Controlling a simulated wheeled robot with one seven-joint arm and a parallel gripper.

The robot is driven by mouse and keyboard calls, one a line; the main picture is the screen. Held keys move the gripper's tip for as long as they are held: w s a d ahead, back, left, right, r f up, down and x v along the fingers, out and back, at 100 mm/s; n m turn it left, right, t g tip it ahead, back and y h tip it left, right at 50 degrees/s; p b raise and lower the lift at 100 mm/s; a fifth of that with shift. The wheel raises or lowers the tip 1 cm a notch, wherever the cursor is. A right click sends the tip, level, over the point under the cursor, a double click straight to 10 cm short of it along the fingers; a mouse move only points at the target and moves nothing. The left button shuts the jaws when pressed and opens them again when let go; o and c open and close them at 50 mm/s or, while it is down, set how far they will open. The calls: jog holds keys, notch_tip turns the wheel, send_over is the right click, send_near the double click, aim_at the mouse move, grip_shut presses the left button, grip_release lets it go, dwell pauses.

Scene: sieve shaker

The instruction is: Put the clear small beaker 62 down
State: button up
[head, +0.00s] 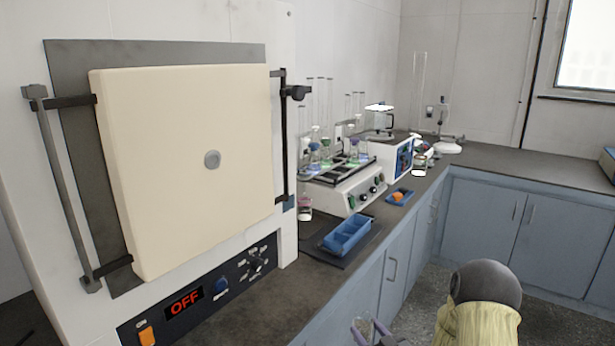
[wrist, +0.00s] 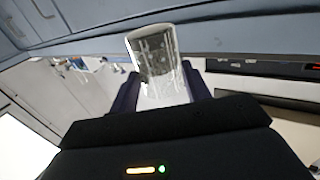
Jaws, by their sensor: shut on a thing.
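The clear small beaker 62 (wrist: 155,52) is between the two fingers of my gripper (wrist: 162,90) in the wrist view. The gripper is shut on it. The beaker is clear glass with pale markings, and its lower part is partly hidden by the gripper. In the head view, a small part of what looks like the beaker (head: 361,328) shows at the bottom edge, low in front of the blue cabinets and away from the counter top. My gripper is mostly cut off there.
A furnace with a cream door (head: 180,170) and an OFF display stands at left. The dark counter (head: 270,300) has bare room in front of it. A blue tray (head: 347,236), a shaker with flasks (head: 345,195) and a blue-fronted device (head: 403,158) stand farther along.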

jog(key=s+f+m+h, duration=0.1)
jog(key=s+f+h, duration=0.15)
jog(key=f, duration=0.35)
jog(key=s+r+m+t+h+p, duration=0.1)
jog(key=s+r+m+h+p, duration=0.2)
jog(key=p, duration=2)
jog(key=s+r+h, duration=0.2)
jog(key=s+r, duration=0.2)
jog(key=r, duration=0.2)
jog(key=shift+s+r+m+t, duration=0.15)
jog(key=shift+r+m+t, duration=0.1)
jog(key=shift+m+t, duration=0.05)
jog(key=shift+d, duration=0.1)
